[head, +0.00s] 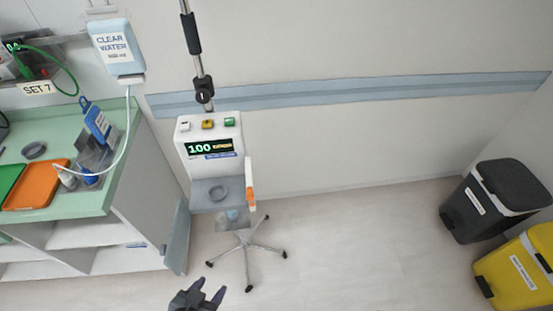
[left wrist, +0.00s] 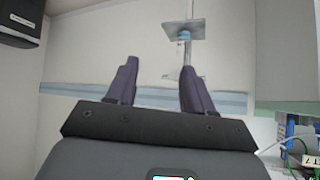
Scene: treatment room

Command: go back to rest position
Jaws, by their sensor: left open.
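My left gripper (head: 211,287) shows at the bottom edge of the head view, left of centre. Its two dark purple fingers are apart with nothing between them. It is in front of the wheeled stand and touches nothing that I can see. In the left wrist view the open fingers (left wrist: 159,66) point away from the camera, with the pale wall and blue rail behind. My right gripper shows in neither view.
A wheeled device (head: 210,160) reading 100 stands against the wall. A green-topped cabinet (head: 75,205) with an orange tray (head: 36,185) is at left. A black bin (head: 490,205) and a yellow bin (head: 520,275) stand at right. The floor between is clear.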

